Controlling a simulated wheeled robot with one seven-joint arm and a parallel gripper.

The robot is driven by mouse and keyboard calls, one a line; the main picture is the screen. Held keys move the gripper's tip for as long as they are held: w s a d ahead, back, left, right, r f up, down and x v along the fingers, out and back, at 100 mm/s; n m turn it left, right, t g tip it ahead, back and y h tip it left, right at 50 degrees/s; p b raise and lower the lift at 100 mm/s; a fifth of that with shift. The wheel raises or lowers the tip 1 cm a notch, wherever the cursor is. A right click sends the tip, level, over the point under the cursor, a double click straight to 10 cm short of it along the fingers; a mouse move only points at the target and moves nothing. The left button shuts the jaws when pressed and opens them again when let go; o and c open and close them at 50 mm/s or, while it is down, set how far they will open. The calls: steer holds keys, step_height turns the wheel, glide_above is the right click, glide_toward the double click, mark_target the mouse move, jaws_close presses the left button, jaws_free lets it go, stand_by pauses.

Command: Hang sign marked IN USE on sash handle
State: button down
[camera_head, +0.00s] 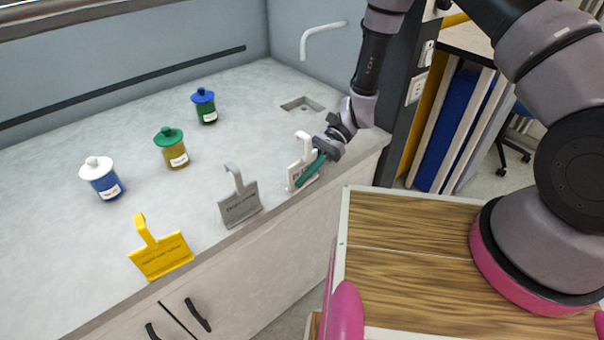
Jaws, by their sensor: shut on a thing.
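A white hook-topped sign (294,175) stands near the front edge of the counter at the right. Its dark lettering is partly covered and I cannot read it whole. My gripper (309,170) reaches down from the upper right and is shut on this white sign, a teal finger lying across its right side. A grey sign (240,206) and a yellow sign (163,256), both with hooks, stand to the left along the same edge; their small lettering is not readable. A metal-edged rail (60,17) runs across the top left; I cannot tell whether it is the sash handle.
Three lidded jars stand behind the signs: white-lidded blue (103,180), green-lidded olive (171,148) and blue-lidded green (204,106). A small sink (302,105) and white spout (321,33) are at the back right. The counter's left part is clear.

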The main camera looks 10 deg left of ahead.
steer(key=c, duration=1)
jaws_free()
steer(key=shift+o, duration=0.2)
steer(key=v, duration=0.6)
steer(key=shift+w+f, duration=0.15)
steer(key=shift+w, duration=0.4)
steer(key=shift+w+d+r, duration=0.25)
steer(key=shift+w, duration=0.1)
